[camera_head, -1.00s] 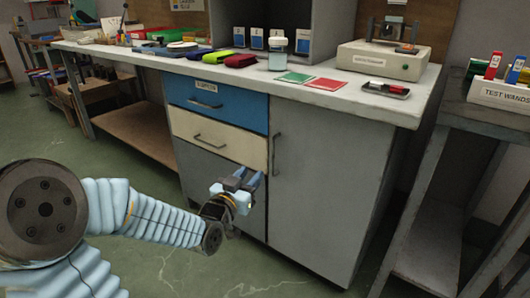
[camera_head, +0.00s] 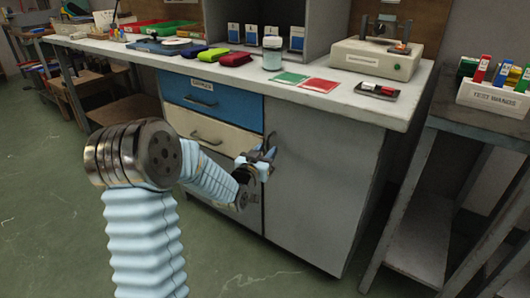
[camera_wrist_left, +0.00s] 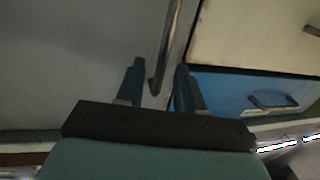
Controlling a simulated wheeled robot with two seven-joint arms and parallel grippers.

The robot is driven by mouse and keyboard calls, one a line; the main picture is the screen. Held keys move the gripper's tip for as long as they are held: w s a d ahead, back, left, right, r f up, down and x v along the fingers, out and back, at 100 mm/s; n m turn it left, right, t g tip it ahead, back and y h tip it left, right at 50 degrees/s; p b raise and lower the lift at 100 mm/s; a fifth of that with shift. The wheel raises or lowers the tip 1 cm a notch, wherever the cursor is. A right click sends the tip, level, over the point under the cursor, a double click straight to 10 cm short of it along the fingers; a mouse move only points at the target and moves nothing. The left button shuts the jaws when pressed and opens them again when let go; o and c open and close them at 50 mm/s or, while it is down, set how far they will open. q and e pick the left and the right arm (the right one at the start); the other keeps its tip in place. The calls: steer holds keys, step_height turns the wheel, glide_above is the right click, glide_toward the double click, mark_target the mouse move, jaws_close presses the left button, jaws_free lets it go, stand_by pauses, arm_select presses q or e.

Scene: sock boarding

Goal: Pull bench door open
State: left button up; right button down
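The bench door (camera_head: 318,185) is a tall grey panel below the right part of the worktop, and it looks shut, flush with the bench front. Its upright bar handle (camera_head: 271,140) is near the door's left edge, partly hidden by my gripper. My left gripper (camera_head: 264,158) is at the handle. In the left wrist view the fingers (camera_wrist_left: 160,66) stand apart, one on each side of the metal handle (camera_wrist_left: 171,40), with its bent end between them. Gaps show on both sides, so they do not look closed on it. My right gripper is not in view.
A blue drawer (camera_head: 225,101) and a cream drawer (camera_head: 215,133) are left of the door. The worktop (camera_head: 340,102) overhangs the door. A side table with a test wands box (camera_head: 493,98) stands at the right. Green floor lies open before the door.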

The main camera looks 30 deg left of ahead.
arm_select(q)
jaws_close()
stand_by(1.4)
